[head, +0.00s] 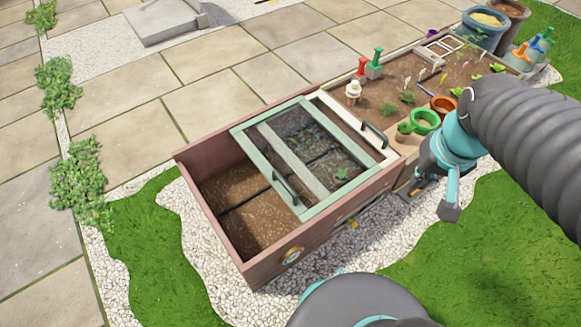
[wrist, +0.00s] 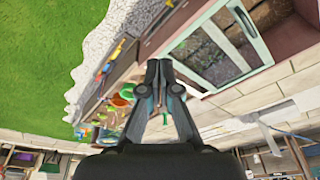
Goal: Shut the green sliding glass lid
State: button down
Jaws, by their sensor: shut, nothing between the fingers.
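The green sliding glass lid (head: 265,172) lies on the reddish-brown planter box (head: 320,240). It covers the middle and right part, and the soil at the left end is uncovered. A dark handle (head: 285,188) sits near the lid's left side. A cream frame (head: 358,126) with another dark handle (head: 374,135) lies at the right end. My gripper (head: 410,191) is beside the box's right end, apart from the lid handle. In the wrist view my gripper (wrist: 165,66) is shut and empty, with the green lid (wrist: 236,57) at the upper right.
A potting bench (head: 390,82) adjoins the box's right end. It carries a green pot (head: 424,121), an orange pot (head: 443,104), small tools and seedlings. Buckets (head: 482,28) stand at its far end. Paving (head: 120,115) and open grass (head: 150,225) lie around the box.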

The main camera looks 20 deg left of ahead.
jog(key=w+a+f+g+b, duration=0.1)
jog(key=w+a+f+g, duration=0.2)
jog(key=w+a+f, duration=0.55)
jog(key=m+g+y+b, duration=0.1)
jog(key=m+g+y, duration=0.25)
jog(key=m, duration=0.55)
send_near(289, 182)
jog(key=f, duration=0.1)
jog(key=a+f+h+b, duration=0.1)
jog(key=f, duration=0.1)
jog(key=shift+s+a+f, duration=0.1)
jog(key=shift+a+f, duration=0.05)
jog(key=shift+f, duration=0.15)
jog(key=shift+s+a+r, duration=0.25)
jog(key=shift+s+a, duration=0.1)
jog(key=shift+s, duration=0.15)
jog(key=shift+s+a+r, duration=0.25)
jog(key=shift+s+a, duration=0.1)
jog(key=shift+s, duration=0.1)
jog(key=shift+s+a+r, duration=0.1)
jog(key=shift+s+a, duration=0.3)
jog(key=shift+s, duration=0.1)
jog(key=shift+s, duration=0.1)
